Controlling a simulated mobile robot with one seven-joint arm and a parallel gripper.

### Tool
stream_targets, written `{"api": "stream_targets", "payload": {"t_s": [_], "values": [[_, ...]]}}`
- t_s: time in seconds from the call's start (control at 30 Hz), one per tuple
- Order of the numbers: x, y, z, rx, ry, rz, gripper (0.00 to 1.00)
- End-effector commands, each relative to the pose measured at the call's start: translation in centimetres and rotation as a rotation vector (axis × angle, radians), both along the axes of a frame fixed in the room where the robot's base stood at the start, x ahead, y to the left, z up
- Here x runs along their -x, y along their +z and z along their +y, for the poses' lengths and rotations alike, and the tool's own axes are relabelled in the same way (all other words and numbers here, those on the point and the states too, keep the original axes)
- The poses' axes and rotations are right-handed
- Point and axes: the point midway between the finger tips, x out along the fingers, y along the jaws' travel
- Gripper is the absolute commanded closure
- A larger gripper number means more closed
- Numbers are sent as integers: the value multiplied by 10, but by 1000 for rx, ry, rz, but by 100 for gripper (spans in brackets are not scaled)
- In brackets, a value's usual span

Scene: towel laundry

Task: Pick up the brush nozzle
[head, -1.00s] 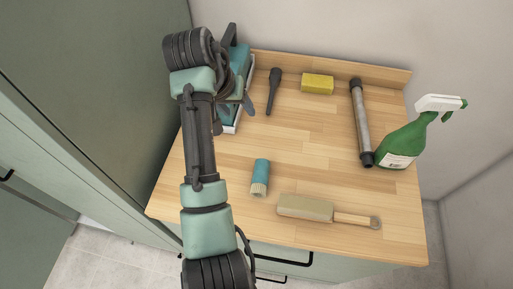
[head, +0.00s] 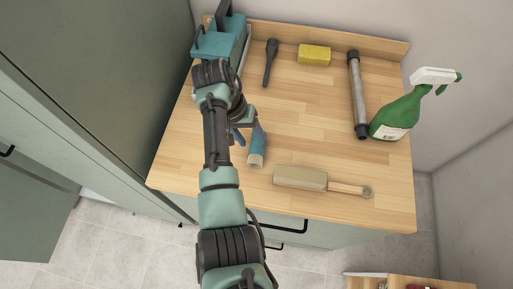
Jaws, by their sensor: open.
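The brush nozzle (head: 256,152), a short teal cylinder with pale bristles at its near end, lies on the wooden countertop (head: 310,110) left of centre in the head view. My gripper (head: 243,136) is open, close to the nozzle's far left side, with the arm coming in from the bottom of the view. A blue-grey finger shows just left of the nozzle; the other finger is mostly hidden by the wrist. I cannot tell whether a finger touches the nozzle.
A flat brush with wooden handle (head: 315,180) lies right of the nozzle. Behind are a teal box (head: 218,42), a black narrow nozzle (head: 270,62), a yellow sponge (head: 314,54), a grey tube (head: 357,92) and a green spray bottle (head: 398,116). The counter's middle is clear.

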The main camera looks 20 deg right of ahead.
Motion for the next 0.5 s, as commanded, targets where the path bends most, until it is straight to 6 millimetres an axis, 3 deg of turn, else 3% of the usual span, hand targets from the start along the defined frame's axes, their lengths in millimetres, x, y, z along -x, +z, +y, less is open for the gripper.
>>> {"api": "stream_targets", "payload": {"t_s": [0.2, 0.5], "values": [[6, -28, -6, -1, 0, 4, 42], [6, -33, -8, 0, 1, 2, 42]]}}
